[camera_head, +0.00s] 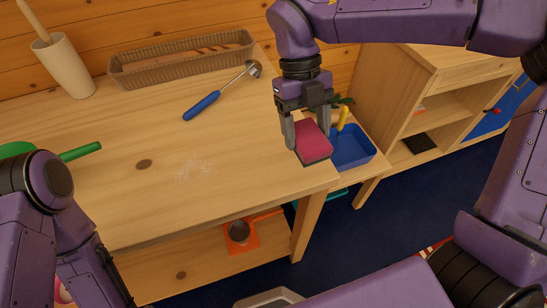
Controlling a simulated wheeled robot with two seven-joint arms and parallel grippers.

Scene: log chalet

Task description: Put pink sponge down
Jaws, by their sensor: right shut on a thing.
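The pink sponge (313,143) is held between the fingers of my right gripper (305,140), near the right front corner of the wooden table (130,195). It has a dark underside edge and hangs tilted. I cannot tell whether it touches the tabletop. My left arm comes in at the lower left; its gripper's fingertips are not visible. A pale powdery patch (195,170) lies on the middle of the table.
A blue bin (353,150) sits right of the table. A green-handled pan (80,151) is at left. The front middle tabletop is clear.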

